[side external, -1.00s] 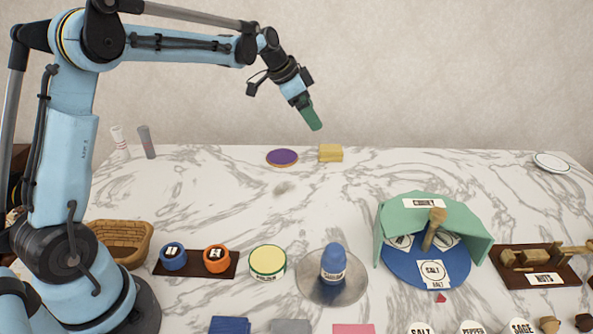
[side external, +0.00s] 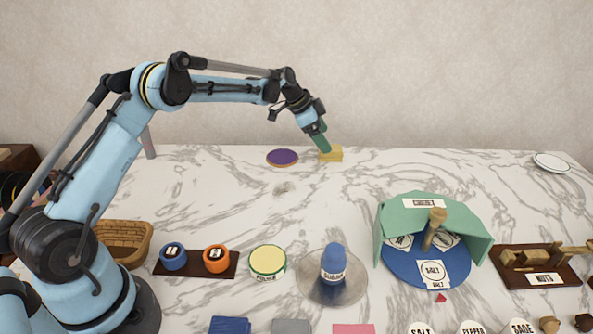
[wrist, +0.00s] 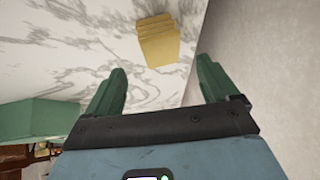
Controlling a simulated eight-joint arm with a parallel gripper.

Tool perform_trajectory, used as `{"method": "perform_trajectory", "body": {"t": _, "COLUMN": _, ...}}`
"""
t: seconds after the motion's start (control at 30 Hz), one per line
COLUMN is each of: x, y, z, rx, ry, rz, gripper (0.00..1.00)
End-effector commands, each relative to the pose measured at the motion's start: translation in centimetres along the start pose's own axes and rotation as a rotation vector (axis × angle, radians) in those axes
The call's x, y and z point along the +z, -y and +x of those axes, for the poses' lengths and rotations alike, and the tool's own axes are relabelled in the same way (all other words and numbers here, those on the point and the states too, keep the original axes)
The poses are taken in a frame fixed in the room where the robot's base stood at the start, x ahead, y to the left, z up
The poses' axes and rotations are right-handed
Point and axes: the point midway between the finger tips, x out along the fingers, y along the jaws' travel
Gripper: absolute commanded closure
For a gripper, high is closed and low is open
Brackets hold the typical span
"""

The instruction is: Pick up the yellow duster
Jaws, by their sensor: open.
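The yellow duster (side external: 335,155) is a folded yellow block lying on the marble counter near its back edge, against the pale wall. My gripper (side external: 324,147) has green fingers and reaches down from the upper left. In the side view its tips overlap the duster's left part; whether they touch cannot be told. In the wrist view my gripper (wrist: 162,74) is open, with nothing between its fingers.
A purple round pad (side external: 282,157) lies just left of the duster. A green cover over a blue turntable (side external: 408,278) stands at the front right. A polish tin (side external: 268,262) and a sugar bottle (side external: 333,264) stand in front.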

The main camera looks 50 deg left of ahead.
Motion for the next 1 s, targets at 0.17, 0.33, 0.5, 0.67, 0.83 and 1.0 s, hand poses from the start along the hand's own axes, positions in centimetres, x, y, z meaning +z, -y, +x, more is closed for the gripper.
{"method": "perform_trajectory", "body": {"t": 0.17, "x": 0.2, "y": 0.0, "z": 1.5, "rx": 0.000, "ry": 0.000, "rz": 0.000, "gripper": 0.13}}
{"method": "perform_trajectory", "body": {"t": 0.33, "x": 0.5, "y": 0.1, "z": 3.7, "rx": 0.001, "ry": 0.000, "rz": 0.000, "gripper": 0.13}}
{"method": "perform_trajectory", "body": {"t": 0.5, "x": 0.5, "y": 0.1, "z": 5.0, "rx": 0.001, "ry": -0.001, "rz": 0.000, "gripper": 0.13}}
{"method": "perform_trajectory", "body": {"t": 0.67, "x": 0.5, "y": 0.1, "z": 5.2, "rx": 0.000, "ry": -0.001, "rz": 0.000, "gripper": 0.13}}
{"method": "perform_trajectory", "body": {"t": 0.83, "x": 0.5, "y": 0.1, "z": 5.2, "rx": 0.000, "ry": 0.000, "rz": 0.000, "gripper": 0.17}}
{"method": "perform_trajectory", "body": {"t": 1.0, "x": 0.5, "y": 0.1, "z": 5.2, "rx": 0.000, "ry": 0.000, "rz": 0.000, "gripper": 0.43}}
